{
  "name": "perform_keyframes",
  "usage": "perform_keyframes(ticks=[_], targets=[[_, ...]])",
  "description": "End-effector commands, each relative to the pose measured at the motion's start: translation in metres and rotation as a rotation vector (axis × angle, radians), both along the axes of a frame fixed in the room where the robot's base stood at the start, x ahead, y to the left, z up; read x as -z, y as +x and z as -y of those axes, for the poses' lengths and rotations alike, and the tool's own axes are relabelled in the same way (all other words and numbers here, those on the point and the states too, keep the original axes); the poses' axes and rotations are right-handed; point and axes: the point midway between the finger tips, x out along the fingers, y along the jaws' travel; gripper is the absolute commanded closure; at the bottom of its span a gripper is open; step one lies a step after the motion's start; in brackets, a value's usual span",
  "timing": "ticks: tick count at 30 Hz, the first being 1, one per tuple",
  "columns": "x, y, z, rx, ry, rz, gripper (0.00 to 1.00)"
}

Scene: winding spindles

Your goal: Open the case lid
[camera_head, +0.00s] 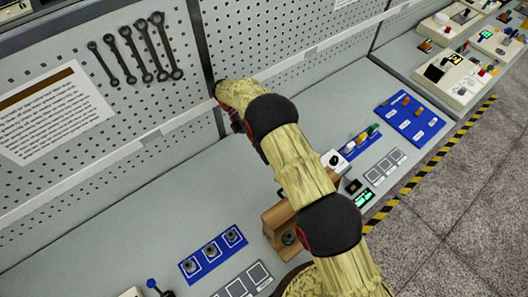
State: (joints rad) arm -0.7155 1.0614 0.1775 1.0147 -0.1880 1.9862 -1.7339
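My arm reaches from the bottom edge up across the middle of the view toward the pegboard. Dark parts at its far end, seemingly my gripper (236,121), show in front of the lower pegboard, above the bench. The fingers cannot be made out. A brown wooden box-like thing (272,226) stands on the bench, partly hidden behind my arm, with a dark round part near it. I cannot tell whether it is the case. No lid can be clearly made out, and my gripper is well apart from this wooden thing.
A blue board (213,254) with several round knobs lies left of the wooden thing. Another blue board (410,118) with coloured parts lies to the right. Wrenches (136,48) hang on the pegboard (285,40). The bench (130,215) is clear at the left middle.

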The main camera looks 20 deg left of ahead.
Motion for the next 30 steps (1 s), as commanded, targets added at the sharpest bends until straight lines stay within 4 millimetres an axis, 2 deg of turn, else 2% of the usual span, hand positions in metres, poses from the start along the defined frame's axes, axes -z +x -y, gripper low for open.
perform_keyframes(ticks=[9,30], targets=[[-0.0058,0.0064,-0.0084,0.000,0.001,0.001,0.73],[-0.0063,0.0064,-0.0087,0.000,0.000,0.002,0.73]])
